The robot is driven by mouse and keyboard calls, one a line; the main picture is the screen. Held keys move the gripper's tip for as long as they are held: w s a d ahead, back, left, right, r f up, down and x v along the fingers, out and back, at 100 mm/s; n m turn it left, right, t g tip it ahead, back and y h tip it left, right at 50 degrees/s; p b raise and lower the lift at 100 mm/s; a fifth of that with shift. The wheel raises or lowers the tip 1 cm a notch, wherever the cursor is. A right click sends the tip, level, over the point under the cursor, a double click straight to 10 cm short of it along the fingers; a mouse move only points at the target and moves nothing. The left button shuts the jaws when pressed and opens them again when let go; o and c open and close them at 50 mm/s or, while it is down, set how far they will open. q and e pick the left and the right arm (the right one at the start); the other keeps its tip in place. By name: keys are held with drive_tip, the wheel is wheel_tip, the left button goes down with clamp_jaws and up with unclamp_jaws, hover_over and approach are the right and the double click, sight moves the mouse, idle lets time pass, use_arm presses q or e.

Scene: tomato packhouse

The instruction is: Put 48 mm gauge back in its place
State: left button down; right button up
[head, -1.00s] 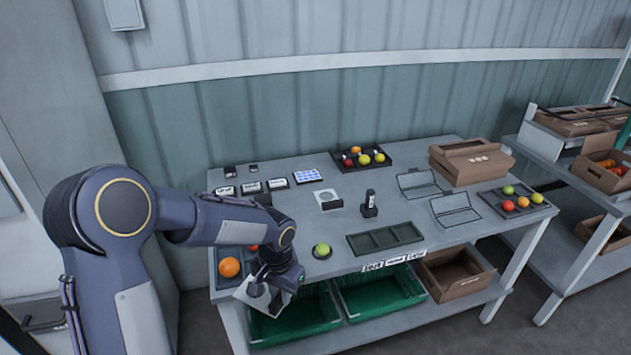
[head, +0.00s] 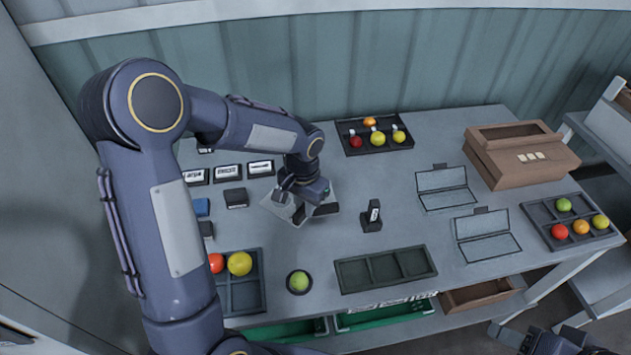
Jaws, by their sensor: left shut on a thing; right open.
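My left gripper (head: 306,203) is shut on a pale flat plate (head: 278,209), which looks like the gauge; no size marking is readable. The gripper holds it low over the middle-left of the table, pointing down. A black block (head: 326,210) and a pale square (head: 332,189) show right beside the fingers. The gripper hides much of this spot, so I cannot tell whether the plate touches the table or the block. My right gripper (head: 540,342) is at the bottom right edge, partly cut off, open and empty, away from the table top.
A black upright stand (head: 372,217) is just right of the gripper. An empty dark tray (head: 386,267), a green tomato on a round holder (head: 298,282) and a tomato tray (head: 240,292) lie in front. Labelled blocks (head: 228,172) stand at left, a fruit tray (head: 375,134) behind.

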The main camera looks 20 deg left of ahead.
use_arm(q)
drive_tip(key=shift+w+f, duration=0.1)
drive_tip(key=shift+w, duration=0.05)
drive_tip(key=shift+s+f+b, duration=0.2)
drive_tip(key=shift+f+b, duration=0.1)
drive_tip(key=shift+b, duration=0.05)
wheel_tip(320, 180, down, 2)
drive_tip(key=shift+f+b, duration=0.2)
drive_tip(key=shift+b, duration=0.6)
drive_tip(key=shift+f+b, duration=0.6)
drive_tip(key=shift+f, duration=0.2)
drive_tip(key=shift+f+b, duration=1.45)
drive_tip(key=shift+f, duration=0.2)
drive_tip(key=shift+f+b, duration=0.4)
drive_tip(key=shift+f, duration=0.05)
drive_tip(key=c, duration=1.3)
unclamp_jaws()
drive_tip(key=shift+r, duration=0.1)
drive_tip(key=shift+c, duration=1.4)
